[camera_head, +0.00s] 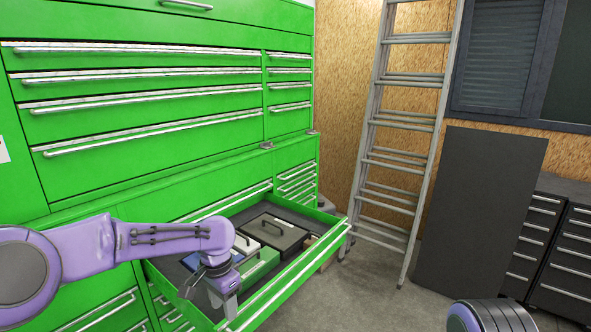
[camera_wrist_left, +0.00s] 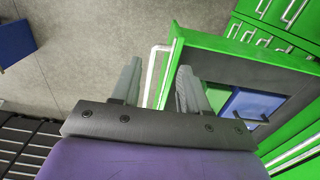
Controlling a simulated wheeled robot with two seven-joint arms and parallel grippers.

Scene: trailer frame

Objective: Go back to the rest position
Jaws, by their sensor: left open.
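The purple left arm enters from the left in the head view. My left gripper (camera_head: 226,303) points down at the near end of the open green drawer, overlapping its front panel (camera_head: 290,283). In the left wrist view the two grey fingers of the gripper (camera_wrist_left: 158,86) are apart with nothing held between them. The silver drawer handle (camera_wrist_left: 152,74) shows in the gap between them; I cannot tell whether a finger touches the drawer. My right gripper is not in view.
The drawer holds a black case (camera_head: 272,232), a green box (camera_head: 262,266) and a blue item (camera_wrist_left: 252,103). A green cabinet (camera_head: 150,90) fills the left. A ladder (camera_head: 408,125), dark panel (camera_head: 480,205) and black drawers (camera_head: 565,255) stand right. Grey floor (camera_head: 370,290) is clear between.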

